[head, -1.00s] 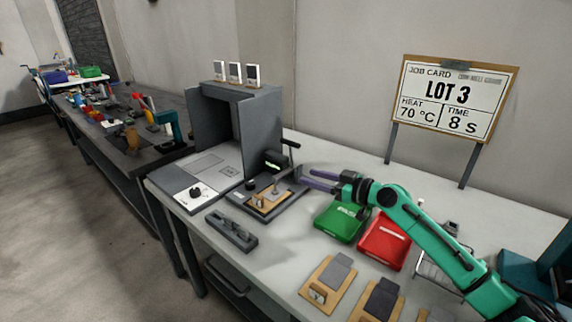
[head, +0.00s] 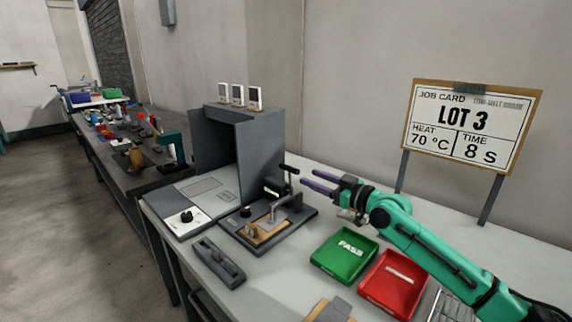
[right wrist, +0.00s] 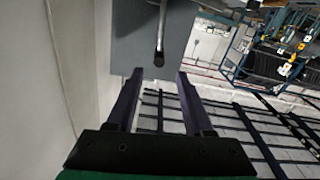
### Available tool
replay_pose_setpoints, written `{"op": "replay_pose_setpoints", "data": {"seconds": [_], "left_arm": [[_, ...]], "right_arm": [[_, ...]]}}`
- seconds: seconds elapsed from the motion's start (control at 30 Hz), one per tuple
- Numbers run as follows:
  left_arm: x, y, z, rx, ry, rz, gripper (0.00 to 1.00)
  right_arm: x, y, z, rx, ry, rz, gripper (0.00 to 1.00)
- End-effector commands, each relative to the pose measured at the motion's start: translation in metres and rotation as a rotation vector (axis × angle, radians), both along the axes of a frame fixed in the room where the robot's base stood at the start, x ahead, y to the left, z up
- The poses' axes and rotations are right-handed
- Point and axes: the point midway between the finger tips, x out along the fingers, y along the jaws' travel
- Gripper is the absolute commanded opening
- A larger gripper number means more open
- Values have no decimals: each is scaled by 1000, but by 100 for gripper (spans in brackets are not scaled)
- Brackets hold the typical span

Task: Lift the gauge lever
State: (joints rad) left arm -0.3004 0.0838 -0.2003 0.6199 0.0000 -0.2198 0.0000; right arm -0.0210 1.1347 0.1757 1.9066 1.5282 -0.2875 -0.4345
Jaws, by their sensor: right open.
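The gauge (head: 268,232) is a dark flat fixture on the bench with a tan piece on it and a small lit display. In the right wrist view a rod with a dark end (right wrist: 160,35), seemingly the lever, lies ahead between the open fingers (right wrist: 158,75). Contact does not show. My left gripper is out of view.
A grey open-front box (head: 262,150) with several small white devices on top stands behind the gauge. A green PASS tray (head: 345,270) and a red tray (head: 375,297) lie below my right arm. A job card (head: 470,125) stands at the back right.

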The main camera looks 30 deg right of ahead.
Motion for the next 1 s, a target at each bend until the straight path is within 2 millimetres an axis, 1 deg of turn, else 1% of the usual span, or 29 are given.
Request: {"op": "replay_pose_setpoints", "data": {"seconds": [0.03, 0.17, 0.27, 0.33, 0.5, 0.6, 0.73, 0.93, 0.97, 1.0], "left_arm": [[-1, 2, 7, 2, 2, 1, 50], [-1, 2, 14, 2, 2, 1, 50], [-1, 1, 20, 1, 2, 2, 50], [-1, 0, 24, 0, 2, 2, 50], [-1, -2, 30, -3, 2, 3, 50], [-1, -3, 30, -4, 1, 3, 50], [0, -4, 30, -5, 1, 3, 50], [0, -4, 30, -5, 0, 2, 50], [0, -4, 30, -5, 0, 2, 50], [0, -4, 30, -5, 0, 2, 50]], "right_arm": [[6, 1, 5, 7, -4, -2, 52], [24, 9, 6, 2, -5, 3, 52], [40, 13, 5, 9, -5, -2, 52], [52, 20, 6, 5, -4, 4, 52], [83, 31, 3, 6, -1, 2, 52], [97, 35, 1, 5, -1, 1, 52], [105, 38, 0, 0, 0, 3, 52], [105, 38, -1, 0, 1, 3, 52], [105, 38, -1, 0, 1, 3, 48], [105, 38, -1, 0, 0, 3, 33]]}}
